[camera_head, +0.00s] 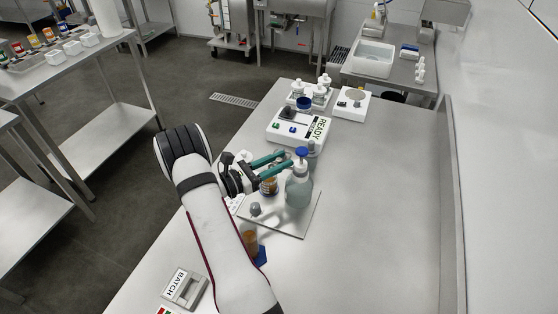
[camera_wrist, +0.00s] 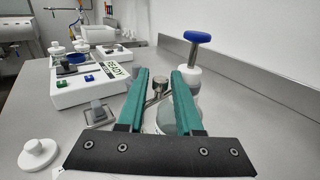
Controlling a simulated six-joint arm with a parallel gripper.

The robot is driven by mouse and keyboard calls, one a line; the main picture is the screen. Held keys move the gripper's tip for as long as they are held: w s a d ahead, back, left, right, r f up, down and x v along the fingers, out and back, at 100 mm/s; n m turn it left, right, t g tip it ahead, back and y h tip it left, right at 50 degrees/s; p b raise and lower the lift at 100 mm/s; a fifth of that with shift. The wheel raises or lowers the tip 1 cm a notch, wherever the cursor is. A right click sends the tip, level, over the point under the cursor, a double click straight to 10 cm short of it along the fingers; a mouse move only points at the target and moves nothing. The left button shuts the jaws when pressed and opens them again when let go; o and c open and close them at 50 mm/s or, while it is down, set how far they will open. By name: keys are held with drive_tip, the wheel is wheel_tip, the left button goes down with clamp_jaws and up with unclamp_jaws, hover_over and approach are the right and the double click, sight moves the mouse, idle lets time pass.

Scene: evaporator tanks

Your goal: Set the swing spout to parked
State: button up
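A clear bottle (camera_head: 298,190) with a blue top (camera_head: 301,152) stands on a thin grey plate (camera_head: 293,230) on the bench. In the wrist view the blue top (camera_wrist: 197,37) rises above a white collar, just right of my right finger. A small metallic piece with a round knob (camera_wrist: 160,82) shows between my fingers; it may be the swing spout, but I cannot tell its setting. My gripper (camera_head: 288,158) has two teal fingers, apart, reaching toward the bottle's upper part. In the wrist view my gripper (camera_wrist: 160,72) is open; no grip on anything shows. The fingers partly hide the bottle.
A white device marked READY (camera_head: 300,127) stands beyond the bottle. A grey block marked BATCH (camera_head: 184,288) and an amber bottle (camera_head: 250,241) are nearer. A grey square-based knob (camera_wrist: 97,112) stands left of my fingers. The bench's right side is clear.

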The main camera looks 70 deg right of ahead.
drive_tip(key=v, duration=1.5)
drive_tip(key=shift+w+a, duration=0.2)
drive_tip(key=shift+a, duration=0.15)
